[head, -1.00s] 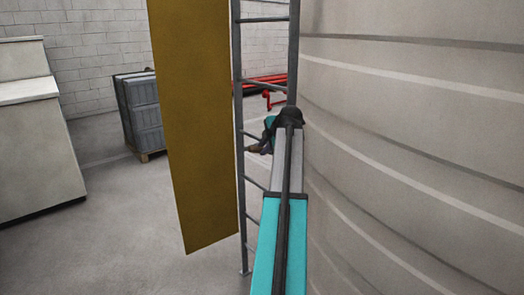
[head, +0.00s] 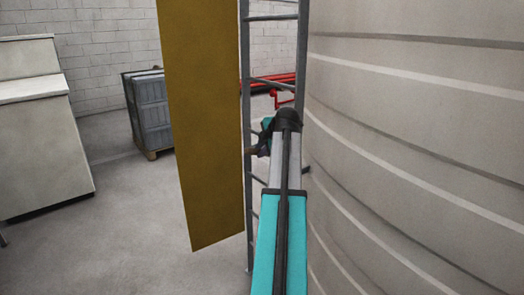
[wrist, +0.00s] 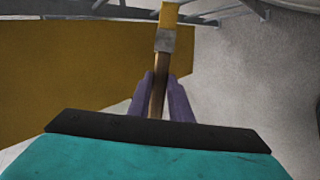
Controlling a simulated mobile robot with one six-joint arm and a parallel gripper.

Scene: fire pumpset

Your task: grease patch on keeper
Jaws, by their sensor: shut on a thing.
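In the wrist view my gripper (wrist: 160,82) has its two purple fingers shut on the brown handle of a brush-like tool (wrist: 158,97). The tool has a grey metal band and a yellow end pointing away from me. In the head view my gripper (head: 259,150) is small and dark at the far end of my arm, in front of the ladder (head: 247,120). A tall yellow panel (head: 205,130) hangs left of the ladder. I cannot make out the keeper or a grease patch in either view.
A large ribbed grey tank wall (head: 420,150) fills the right side, close to my arm. Red pipework (head: 275,83) lies behind the ladder. A grey crate on a pallet (head: 150,110) and a pale cabinet (head: 40,130) stand left. Floor between cabinet and panel is clear.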

